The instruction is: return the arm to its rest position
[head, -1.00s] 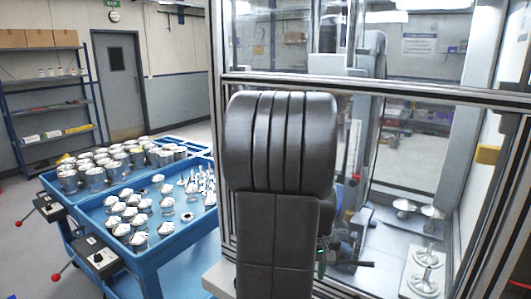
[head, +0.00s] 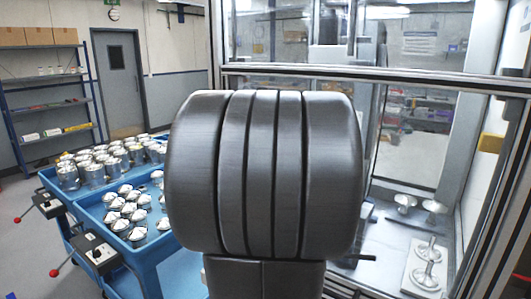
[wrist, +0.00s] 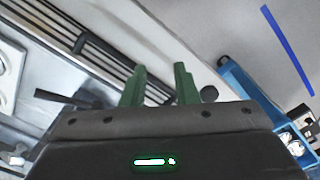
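My gripper (wrist: 160,84) shows in the wrist view as two green fingers standing apart with nothing between them. Behind the fingers are a metal frame rail and a pale floor. In the head view, my own dark arm fills the middle of the picture and hides the gripper. The arm stands in front of the machine enclosure (head: 400,74) and beside the blue cart (head: 140,277).
The blue cart carries several machined housings (head: 127,210) on the left. Inside the enclosure at right, metal parts stand on a white plate (head: 418,283). A shelf (head: 60,105) and a grey door (head: 120,85) are at the back left.

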